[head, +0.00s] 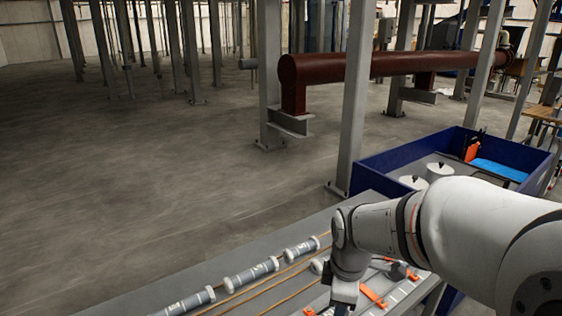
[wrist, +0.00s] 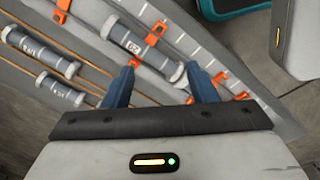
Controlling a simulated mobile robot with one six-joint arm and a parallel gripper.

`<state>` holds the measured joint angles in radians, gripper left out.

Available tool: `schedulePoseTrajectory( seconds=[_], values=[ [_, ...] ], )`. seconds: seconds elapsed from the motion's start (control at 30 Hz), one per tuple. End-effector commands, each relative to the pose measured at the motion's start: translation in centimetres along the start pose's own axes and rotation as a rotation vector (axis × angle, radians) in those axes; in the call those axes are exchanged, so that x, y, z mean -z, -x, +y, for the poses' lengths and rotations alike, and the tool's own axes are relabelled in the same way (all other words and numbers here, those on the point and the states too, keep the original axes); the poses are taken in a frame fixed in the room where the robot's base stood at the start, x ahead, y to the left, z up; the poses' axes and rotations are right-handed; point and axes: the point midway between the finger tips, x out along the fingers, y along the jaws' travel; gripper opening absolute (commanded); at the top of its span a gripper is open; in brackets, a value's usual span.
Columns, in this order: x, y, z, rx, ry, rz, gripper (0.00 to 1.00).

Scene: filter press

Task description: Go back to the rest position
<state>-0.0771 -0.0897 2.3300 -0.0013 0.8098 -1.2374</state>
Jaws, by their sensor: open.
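My gripper (wrist: 160,78) is open, with its two blue fingers apart in the wrist view. A grey cylinder with pale end caps and a label (wrist: 140,48) lies just beyond and partly between the fingertips; I cannot tell whether they touch it. It lies beside orange clips (wrist: 156,33) on a marked strip. Two more labelled cylinders, one upper (wrist: 40,51) and one lower (wrist: 61,90), lie along thin brown rods at the left. In the head view, my arm reaches down over the grey bench (head: 240,268), and the gripper is mostly hidden or cut off at the bottom edge.
A blue-walled bin (head: 375,165) beyond the bench holds white round items (head: 438,171), an orange item (head: 472,150) and a light blue item (head: 498,170). Grey posts (head: 357,90) and a dark red pipe (head: 385,65) stand behind. The floor at left (head: 130,180) is clear.

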Motion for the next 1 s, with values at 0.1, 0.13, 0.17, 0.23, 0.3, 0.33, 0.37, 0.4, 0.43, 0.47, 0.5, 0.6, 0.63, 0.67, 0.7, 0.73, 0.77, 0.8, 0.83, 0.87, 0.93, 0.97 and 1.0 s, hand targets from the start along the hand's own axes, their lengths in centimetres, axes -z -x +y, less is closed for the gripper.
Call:
schedulePoseTrajectory(
  seconds=[0.1,0.13,0.17,0.23,0.3,0.33,0.37,0.4,0.43,0.47,0.5,0.6,0.63,0.67,0.7,0.73,0.77,0.8,0.83,0.87,0.93,0.97,1.0],
  values=[
    [-1.3,2.0,-1.8,-0.036,-0.309,0.016,0.53],
    [-1.6,2.4,-2.2,-0.043,-0.389,0.02,0.53],
    [-1.9,2.8,-2.7,-0.051,-0.469,0.026,0.53],
    [-2.6,3.7,-3.8,-0.065,-0.653,0.041,0.53],
    [-3.2,4.4,-4.8,-0.078,-0.827,0.057,0.53],
    [-3.4,4.6,-5.2,-0.082,-0.896,0.064,0.53],
    [-3.6,4.8,-5.6,-0.086,-0.959,0.071,0.53],
    [-3.9,5.1,-6.1,-0.09,-1.036,0.08,0.53],
    [-4.1,5.2,-6.4,-0.092,-1.088,0.085,0.53],
    [-4.2,5.4,-6.7,-0.094,-1.134,0.091,0.53],
    [-4.4,5.5,-7.0,-0.096,-1.187,0.097,0.53],
    [-4.6,5.7,-7.5,-0.098,-1.275,0.107,0.53],
    [-4.7,5.7,-7.6,-0.099,-1.29,0.109,0.53],
    [-4.7,5.7,-7.6,-0.099,-1.301,0.111,0.53],
    [-4.7,5.8,-7.7,-0.099,-1.309,0.112,0.53],
    [-4.7,5.8,-7.7,-0.099,-1.313,0.112,0.53],
    [-4.7,5.8,-7.7,-0.099,-1.314,0.112,0.53],
    [-4.7,5.7,-7.7,-0.098,-1.313,0.112,0.53],
    [-4.7,5.7,-7.7,-0.098,-1.313,0.111,0.53],
    [-4.7,5.7,-7.7,-0.098,-1.312,0.111,0.53],
    [-4.7,5.7,-7.7,-0.098,-1.311,0.111,0.53],
    [-4.7,5.7,-7.7,-0.098,-1.311,0.111,0.53],
    [-4.7,5.7,-7.7,-0.098,-1.311,0.111,0.53]
  ],
)
